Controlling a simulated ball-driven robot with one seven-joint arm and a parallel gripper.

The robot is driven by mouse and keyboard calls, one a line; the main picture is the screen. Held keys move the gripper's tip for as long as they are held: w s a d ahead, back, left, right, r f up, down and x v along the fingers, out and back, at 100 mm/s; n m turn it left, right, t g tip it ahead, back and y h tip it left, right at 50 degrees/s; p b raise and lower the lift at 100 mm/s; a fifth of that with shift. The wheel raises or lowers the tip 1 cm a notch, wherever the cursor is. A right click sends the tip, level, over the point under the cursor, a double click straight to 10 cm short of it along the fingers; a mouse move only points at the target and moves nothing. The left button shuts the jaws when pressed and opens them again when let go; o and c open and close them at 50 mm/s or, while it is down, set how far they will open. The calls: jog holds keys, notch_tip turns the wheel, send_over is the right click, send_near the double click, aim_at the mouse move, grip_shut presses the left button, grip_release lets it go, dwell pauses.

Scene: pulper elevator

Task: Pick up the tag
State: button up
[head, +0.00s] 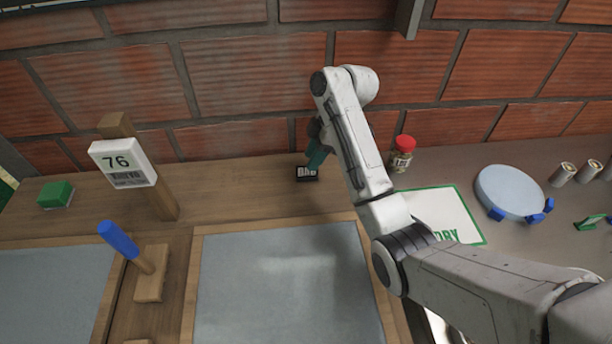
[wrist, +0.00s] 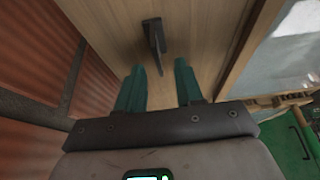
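A small black tag (head: 307,174) with white lettering stands on the wooden ledge by the brick wall; the lettering is partly readable. In the wrist view the tag (wrist: 154,36) appears edge-on as a dark upright piece, just beyond the fingertips and roughly between their lines. My gripper (head: 315,158) is just behind and above the tag in the head view, partly hidden by my arm. In the wrist view my gripper (wrist: 158,70) has its two teal fingers apart with nothing between them. I see no contact with the tag.
A white card marked 76 (head: 123,163) is on a wooden post at left. A red-capped jar (head: 402,154) stands right of my arm. The brick wall (head: 240,85) is close behind the ledge (head: 250,185). A blue-handled tool (head: 119,240) stands at front left.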

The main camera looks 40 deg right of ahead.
aim_at(307, 176)
jog(key=shift+p+x, duration=0.5)
jog(key=shift+x, duration=2.2)
jog(key=shift+d, duration=0.15)
jog(key=shift+c, duration=0.3)
grip_shut()
